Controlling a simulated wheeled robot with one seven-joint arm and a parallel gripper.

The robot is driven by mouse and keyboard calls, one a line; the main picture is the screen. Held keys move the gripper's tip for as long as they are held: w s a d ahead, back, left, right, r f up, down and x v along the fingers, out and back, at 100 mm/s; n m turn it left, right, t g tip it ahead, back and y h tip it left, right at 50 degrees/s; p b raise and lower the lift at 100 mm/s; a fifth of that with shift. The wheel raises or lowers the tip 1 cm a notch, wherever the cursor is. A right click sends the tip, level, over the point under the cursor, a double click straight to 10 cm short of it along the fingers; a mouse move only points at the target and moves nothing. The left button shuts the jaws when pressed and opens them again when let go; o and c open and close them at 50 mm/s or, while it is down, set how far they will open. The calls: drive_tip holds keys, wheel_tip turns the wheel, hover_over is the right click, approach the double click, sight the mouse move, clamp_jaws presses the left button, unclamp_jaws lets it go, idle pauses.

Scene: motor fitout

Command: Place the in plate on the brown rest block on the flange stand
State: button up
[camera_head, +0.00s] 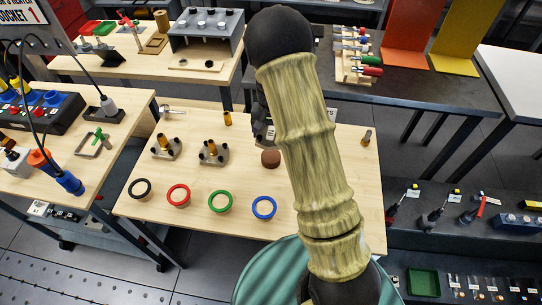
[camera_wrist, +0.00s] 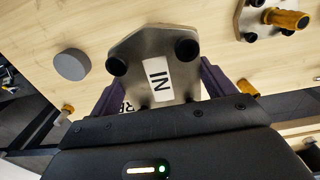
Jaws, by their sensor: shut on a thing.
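My gripper (camera_wrist: 160,82) is shut on the in plate (camera_wrist: 130,48), a grey metal plate with a white "IN" label and black knobs. It is held between purple fingers. In the head view the plate (camera_head: 263,128) shows only in part beside my arm, which hides most of my gripper. The rest block (camera_head: 270,158) is a small round brown disc on the wooden tabletop of the stand (camera_head: 320,205).
Two plates with black knobs and brass posts (camera_head: 166,148) (camera_head: 213,152) stand left of the block. Black (camera_head: 140,189), red (camera_head: 178,195), green (camera_head: 220,201) and blue (camera_head: 264,207) rings line the front. Brass posts (camera_head: 228,118) (camera_head: 367,137) stand near the back and right.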

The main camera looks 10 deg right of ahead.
drive_tip(key=shift+r, duration=0.1)
drive_tip(key=p, duration=0.1)
hover_over(271, 155)
drive_tip(key=shift+f, duration=3.15)
drive_tip(key=shift+f, duration=0.1)
drive_tip(key=shift+f+p, duration=0.5)
drive_tip(key=shift+f, duration=1.3)
drive_tip(key=o, duration=1.2)
wheel_tip(271, 155, up, 12)
drive_tip(key=shift+s+b, duration=0.1)
drive_tip(key=shift+b, duration=0.8)
